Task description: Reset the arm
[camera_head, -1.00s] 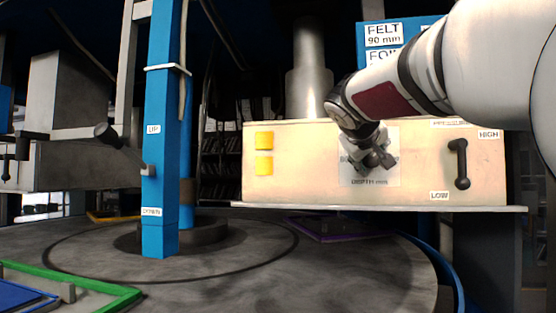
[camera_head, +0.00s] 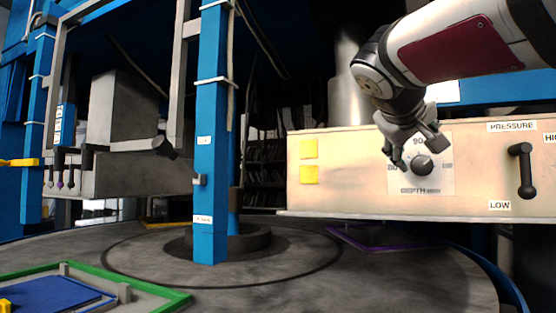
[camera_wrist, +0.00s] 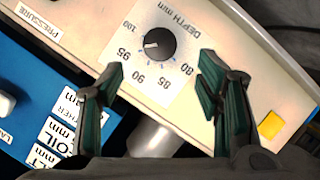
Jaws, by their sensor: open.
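My gripper (camera_head: 412,148) is in front of the cream control panel (camera_head: 370,190), just up and left of the black depth knob (camera_head: 422,165). In the wrist view the gripper (camera_wrist: 160,100) has its two green-padded fingers spread wide and nothing between them. The depth knob (camera_wrist: 160,43) lies beyond the fingertips, apart from them, on a white dial plate marked 80 to 100. My arm comes in from the upper right in the head view.
A black pressure lever (camera_head: 523,170) stands on the panel's right, between labels. A blue post (camera_head: 211,140) rises left of the panel. A green-edged tray (camera_head: 150,296) lies on the round table (camera_head: 300,280).

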